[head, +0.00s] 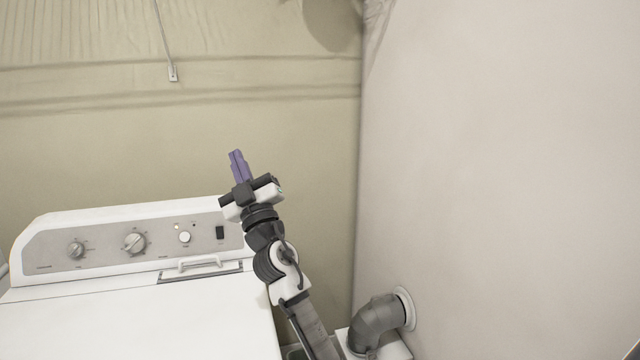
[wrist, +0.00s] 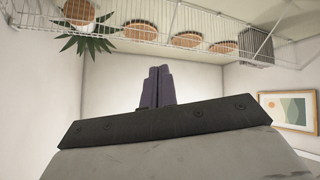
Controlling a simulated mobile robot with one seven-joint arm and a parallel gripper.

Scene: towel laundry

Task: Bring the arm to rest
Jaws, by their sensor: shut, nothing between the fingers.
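My gripper (head: 237,153) shows in the head view with its purple fingers together, pointing up, and nothing between them. It is raised in front of the back wall, above the right end of the washing machine's control panel. In the wrist view my gripper (wrist: 160,70) is also shut and empty, pointing up toward a wire shelf. My arm rises from the bottom of the head view along the machine's right side.
A white washing machine (head: 140,325) with knobs stands at left. A grey vent pipe (head: 375,322) meets the right wall at lower right. A wire shelf (wrist: 215,53) with baskets and a plant (wrist: 90,38) hangs high. A framed picture (wrist: 288,110) is on the wall.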

